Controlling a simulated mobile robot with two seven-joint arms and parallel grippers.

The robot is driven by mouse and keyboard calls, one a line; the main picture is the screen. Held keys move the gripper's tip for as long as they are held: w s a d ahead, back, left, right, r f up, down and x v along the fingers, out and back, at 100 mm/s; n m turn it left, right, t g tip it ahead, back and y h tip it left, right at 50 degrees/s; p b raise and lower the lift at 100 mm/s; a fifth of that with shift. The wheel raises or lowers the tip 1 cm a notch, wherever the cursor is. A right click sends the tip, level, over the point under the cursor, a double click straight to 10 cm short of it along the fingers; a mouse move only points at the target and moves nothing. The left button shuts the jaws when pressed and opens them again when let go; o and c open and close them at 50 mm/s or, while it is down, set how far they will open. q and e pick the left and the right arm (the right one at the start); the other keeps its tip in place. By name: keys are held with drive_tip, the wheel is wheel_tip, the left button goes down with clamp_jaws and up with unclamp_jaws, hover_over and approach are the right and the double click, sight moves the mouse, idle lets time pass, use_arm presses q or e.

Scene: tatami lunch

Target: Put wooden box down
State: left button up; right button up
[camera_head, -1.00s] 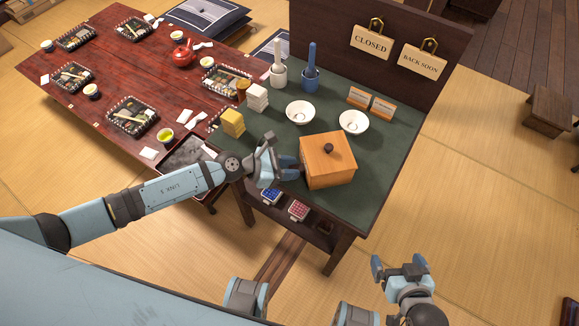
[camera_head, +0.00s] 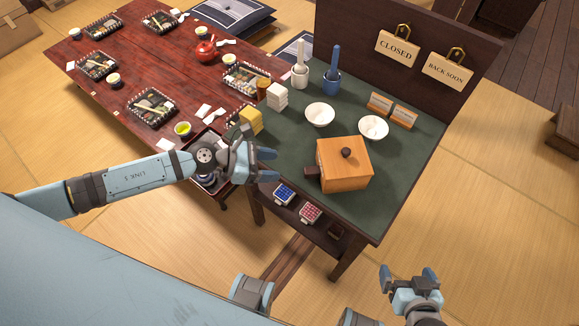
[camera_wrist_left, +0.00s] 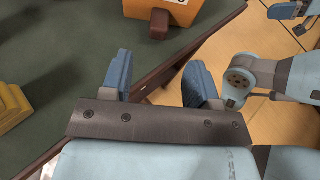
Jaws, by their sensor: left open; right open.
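The wooden box (camera_head: 346,166) stands upright on the dark green table top (camera_head: 300,142), with a dark round knob on its lid and a dark brown handle (camera_head: 311,171) on its left side. In the left wrist view part of the box (camera_wrist_left: 183,9) and its handle (camera_wrist_left: 159,22) show at the top, beyond the fingers. My left gripper (camera_head: 268,164) is open and empty, left of the box and apart from the handle; its two blue fingers (camera_wrist_left: 155,84) are spread. My right gripper (camera_head: 408,275) is open and empty, low at the right, away from the table.
White bowls (camera_head: 320,114), mortars with pestles (camera_head: 331,82) and a yellow stack (camera_head: 251,120) share the table. A dark panel (camera_head: 370,38) with signs stands behind. The low red table (camera_head: 170,70) holds trays. Blue and red items lie on the shelf below.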

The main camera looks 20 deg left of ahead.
use_arm(q)
wheel_tip(320, 180, up, 2)
drive_tip(key=s+d+r+n+t+y, duration=0.2)
drive_tip(key=n+t, duration=0.5)
drive_tip(key=n, duration=1.2)
drive_tip(key=s+a+f+n+g+y, duration=0.1)
drive_tip(key=s+f+n+y, duration=0.4)
drive_tip(key=n, duration=0.9)
drive_tip(key=s+f+n+g+y, duration=0.2)
drive_tip(key=s+f+n, duration=0.4)
drive_tip(key=n, duration=0.7)
wheel_tip(320, 180, up, 11)
drive_tip(key=a+p, duration=0.1)
drive_tip(key=p, duration=1.2)
drive_tip(key=shift+s+t, duration=0.3)
drive_tip(key=shift+r, duration=0.3)
